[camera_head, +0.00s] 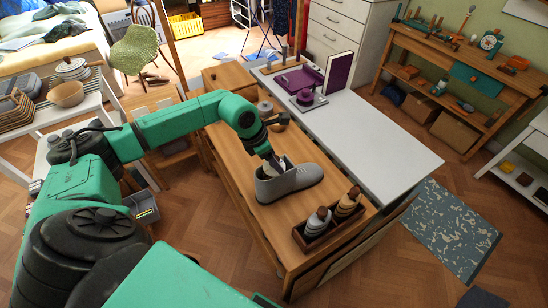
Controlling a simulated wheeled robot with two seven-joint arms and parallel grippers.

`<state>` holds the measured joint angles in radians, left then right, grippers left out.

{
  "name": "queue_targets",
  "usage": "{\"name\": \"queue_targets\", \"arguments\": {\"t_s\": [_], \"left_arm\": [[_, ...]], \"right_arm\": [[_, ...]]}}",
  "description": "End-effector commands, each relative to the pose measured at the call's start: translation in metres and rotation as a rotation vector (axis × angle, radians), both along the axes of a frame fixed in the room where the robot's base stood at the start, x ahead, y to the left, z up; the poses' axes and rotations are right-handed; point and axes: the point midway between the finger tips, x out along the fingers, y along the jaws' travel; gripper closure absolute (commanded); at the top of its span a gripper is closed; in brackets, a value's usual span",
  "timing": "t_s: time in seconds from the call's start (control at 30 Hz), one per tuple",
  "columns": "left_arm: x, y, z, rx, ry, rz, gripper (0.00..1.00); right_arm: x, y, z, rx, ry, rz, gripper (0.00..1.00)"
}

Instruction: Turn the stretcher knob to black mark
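A grey shoe (290,184) lies on the wooden table (262,228), its toe pointing right and its opening at the left. My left gripper (274,165) reaches down at the shoe's opening. A small pale piece shows beside the fingers there; I cannot tell whether it is the stretcher or its knob. The fingers are too small and dark to tell open from shut, or whether they touch anything. No black mark can be made out. My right gripper is not in view.
A wooden tray (330,232) with stacked ring-like pieces stands right of the shoe. Round wooden items (267,109) stand behind. A white table (385,150) adjoins at the right, mostly clear, with purple items (305,97) at its far end.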

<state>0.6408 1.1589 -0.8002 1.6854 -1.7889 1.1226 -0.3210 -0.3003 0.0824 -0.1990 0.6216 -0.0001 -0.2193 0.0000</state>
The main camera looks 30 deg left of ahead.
Motion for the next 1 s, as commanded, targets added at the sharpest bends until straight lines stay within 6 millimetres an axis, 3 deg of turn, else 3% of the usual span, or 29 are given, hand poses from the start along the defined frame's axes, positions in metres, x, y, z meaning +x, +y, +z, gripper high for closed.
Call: {"name": "queue_targets", "arguments": {"t_s": [0.03, 0.1, 0.17, 1.0], "left_arm": [[0.0000, 0.0000, 0.0001, 0.000, 0.000, 0.000, 0.53], [0.0000, 0.0001, 0.0003, 0.000, 0.000, 0.000, 0.80], [0.0000, 0.0000, 0.0003, 0.000, 0.000, 0.000, 1.00], [0.0000, 0.0000, 0.0005, -0.002, -0.001, 0.040, 1.00]], "right_arm": [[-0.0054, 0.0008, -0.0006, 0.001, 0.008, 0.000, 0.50], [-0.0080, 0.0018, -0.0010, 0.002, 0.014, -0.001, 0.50], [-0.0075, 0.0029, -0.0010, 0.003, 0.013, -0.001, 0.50], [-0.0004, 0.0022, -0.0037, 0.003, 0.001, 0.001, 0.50]]}}
